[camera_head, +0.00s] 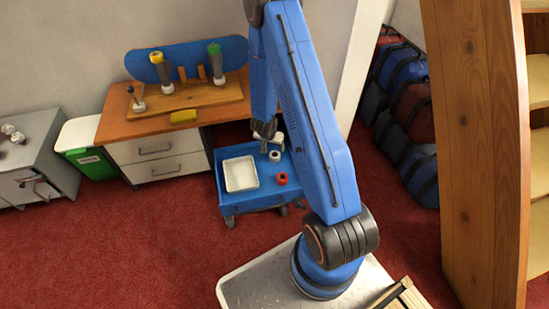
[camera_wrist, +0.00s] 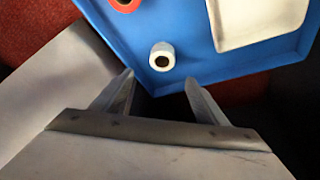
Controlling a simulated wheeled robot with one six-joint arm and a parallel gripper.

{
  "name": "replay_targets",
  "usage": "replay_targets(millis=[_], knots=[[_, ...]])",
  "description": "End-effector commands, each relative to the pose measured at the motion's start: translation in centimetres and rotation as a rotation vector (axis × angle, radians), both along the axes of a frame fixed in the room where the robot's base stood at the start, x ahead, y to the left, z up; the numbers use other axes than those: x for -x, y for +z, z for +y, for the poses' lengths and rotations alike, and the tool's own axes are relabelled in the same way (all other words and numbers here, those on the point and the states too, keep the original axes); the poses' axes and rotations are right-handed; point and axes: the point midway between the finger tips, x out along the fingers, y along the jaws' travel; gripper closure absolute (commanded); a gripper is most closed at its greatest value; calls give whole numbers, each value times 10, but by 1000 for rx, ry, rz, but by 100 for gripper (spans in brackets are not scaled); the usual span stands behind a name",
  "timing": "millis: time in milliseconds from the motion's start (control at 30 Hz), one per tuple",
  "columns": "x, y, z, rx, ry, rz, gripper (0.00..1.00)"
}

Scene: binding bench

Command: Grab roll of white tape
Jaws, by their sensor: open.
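The roll of white tape (camera_wrist: 154,62) stands on the blue cart top (camera_wrist: 205,65), near its edge, its dark core hole facing up. It also shows in the head view (camera_head: 275,157). My gripper (camera_wrist: 160,82) is open and empty, its two fingers spread apart. In the wrist view the roll lies just beyond the fingertips, roughly midway between them; no contact shows. In the head view my gripper (camera_head: 266,141) is above the back of the cart, close to the roll; its fingers are small and hard to make out there.
A roll of red tape (camera_head: 281,179) and a white tray (camera_head: 240,187) share the cart top. Bags (camera_head: 413,107) lie along the right. Red carpet is clear at the front left.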

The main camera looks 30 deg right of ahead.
Motion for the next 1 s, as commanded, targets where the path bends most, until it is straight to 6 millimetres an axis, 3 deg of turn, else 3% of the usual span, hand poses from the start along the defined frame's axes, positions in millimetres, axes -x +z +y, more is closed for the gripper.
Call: replay_targets(millis=[500, 1000], knots=[[-16, -64, -20, -1, 0, 2, 33], [-25, -92, -25, -2, 0, 1, 33]])
